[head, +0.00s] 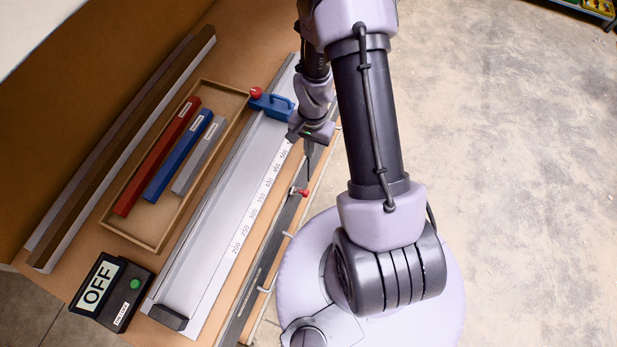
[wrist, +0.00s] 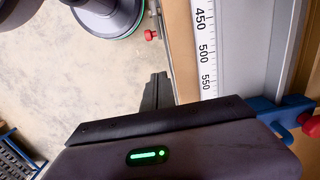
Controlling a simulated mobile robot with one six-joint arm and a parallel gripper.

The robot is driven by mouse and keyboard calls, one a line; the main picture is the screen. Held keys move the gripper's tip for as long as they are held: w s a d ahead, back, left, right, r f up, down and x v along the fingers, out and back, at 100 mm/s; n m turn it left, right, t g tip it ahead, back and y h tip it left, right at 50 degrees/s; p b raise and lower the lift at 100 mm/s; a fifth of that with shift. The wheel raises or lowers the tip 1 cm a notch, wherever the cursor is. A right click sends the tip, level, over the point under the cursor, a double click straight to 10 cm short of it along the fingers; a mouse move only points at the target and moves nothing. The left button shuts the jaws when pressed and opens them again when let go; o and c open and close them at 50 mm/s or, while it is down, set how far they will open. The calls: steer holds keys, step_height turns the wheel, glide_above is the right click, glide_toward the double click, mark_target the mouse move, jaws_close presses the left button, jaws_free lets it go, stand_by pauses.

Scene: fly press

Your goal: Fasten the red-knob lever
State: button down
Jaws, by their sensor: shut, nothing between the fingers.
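A blue block (head: 272,104) sits across the upper end of the silver scaled rail, with a red knob (head: 256,92) at its left end. In the wrist view the blue block (wrist: 275,113) and its red knob (wrist: 311,125) show at the right edge, partly cut off. A second, smaller red knob (head: 302,192) sits on the dark front rail; it also shows in the wrist view (wrist: 150,35). I cannot tell which is the lever. My gripper (head: 308,178) is shut and empty, pointing down just above the smaller knob in the picture and apart from the blue block.
The silver rail (head: 190,270) carries a number scale (head: 262,195). A wooden tray (head: 152,240) holds a red bar (head: 155,158), a blue bar (head: 178,157) and a grey bar (head: 198,158). A black box (head: 135,290) reads OFF. Open floor lies to the right.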

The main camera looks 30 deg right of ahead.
step_height(320, 180, down, 2)
steer(key=f+b, duration=0.1)
steer(key=b, duration=1)
glide_toward(300, 192)
steer(key=w+d+f, duration=0.2)
steer(key=d+f, duration=0.2)
steer(key=shift+s+a+f+b, duration=0.35)
steer(key=shift+s+a+f, duration=0.1)
steer(key=shift+a, duration=0.15)
steer(key=shift+s+a+f+b, duration=0.4)
steer(key=shift+a+f, duration=0.1)
steer(key=shift+a, duration=0.1)
steer(key=shift+f, duration=0.1)
